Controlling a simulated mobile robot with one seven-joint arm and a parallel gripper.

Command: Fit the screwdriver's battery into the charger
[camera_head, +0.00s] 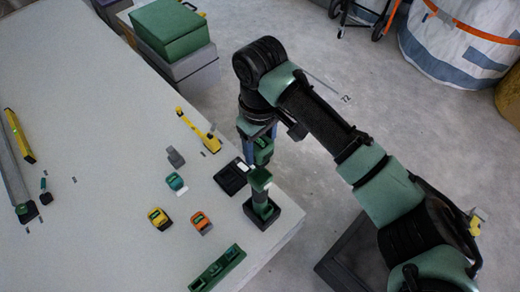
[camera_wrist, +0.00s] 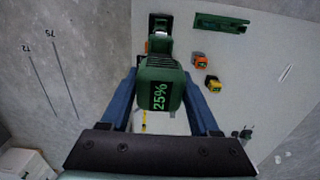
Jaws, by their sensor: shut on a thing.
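My gripper (camera_wrist: 165,110) is shut on a green battery (camera_wrist: 160,88) whose dark display reads 25%. The blue fingers stand on both sides of it. In the head view the battery (camera_head: 263,151) hangs below my gripper (camera_head: 258,140), near the table's right edge. A green screwdriver (camera_head: 260,182) stands upright in a black base (camera_head: 262,217) just in front of it. A flat black unit (camera_head: 231,178), which looks like the charger, lies on the table left of the screwdriver. The battery and gripper seem to hide it in the wrist view.
Teal (camera_head: 175,181), yellow (camera_head: 158,218) and orange (camera_head: 201,222) blocks and a grey block (camera_head: 175,156) stand left of the black unit. A green rail (camera_head: 218,268) lies at the front. A yellow tool (camera_head: 198,130) lies behind. The table's left middle is mostly clear.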

